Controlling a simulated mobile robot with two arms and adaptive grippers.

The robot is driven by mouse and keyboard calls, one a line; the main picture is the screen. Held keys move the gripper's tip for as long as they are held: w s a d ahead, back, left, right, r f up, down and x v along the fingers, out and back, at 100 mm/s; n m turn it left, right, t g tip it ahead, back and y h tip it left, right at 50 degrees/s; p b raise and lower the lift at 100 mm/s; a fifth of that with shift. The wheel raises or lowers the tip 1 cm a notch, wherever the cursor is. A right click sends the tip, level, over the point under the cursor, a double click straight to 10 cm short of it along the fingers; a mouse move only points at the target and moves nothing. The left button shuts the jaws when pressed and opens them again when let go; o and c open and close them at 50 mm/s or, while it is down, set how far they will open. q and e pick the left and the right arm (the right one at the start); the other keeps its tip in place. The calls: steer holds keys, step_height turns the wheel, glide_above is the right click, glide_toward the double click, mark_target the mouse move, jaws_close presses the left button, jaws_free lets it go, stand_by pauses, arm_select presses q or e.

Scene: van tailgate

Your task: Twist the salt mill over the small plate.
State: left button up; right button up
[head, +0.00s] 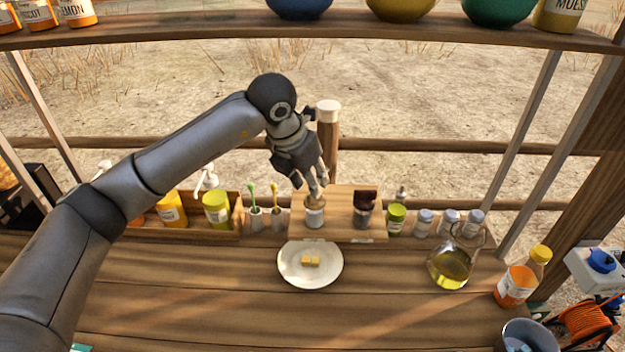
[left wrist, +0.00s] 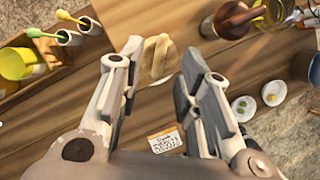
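The salt mill (head: 314,215), with a pale labelled body and wooden top, stands upright on the wooden rack behind the plate. My left gripper (head: 317,190) is directly above it, pointing down. In the left wrist view the wooden top (left wrist: 158,57) shows between my two spread fingers (left wrist: 156,85), with gaps at the sides. I cannot tell how far down the fingers reach. The small plate (head: 290,276) is white and lies on the worktop in front of the rack, with yellow pieces (head: 311,261) on it. My right gripper is not in view.
A dark mill (head: 364,210) stands right of the salt mill. Two cups with spoons (head: 265,218) stand on the left. Several jars, an oil jug (head: 450,265) and an orange bottle (head: 516,285) are on the right. The front worktop (head: 230,315) is clear.

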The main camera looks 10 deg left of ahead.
arm_select(q)
steer(key=shift+p+x, duration=0.4)
steer(key=shift+x, duration=1.4)
jaws_close()
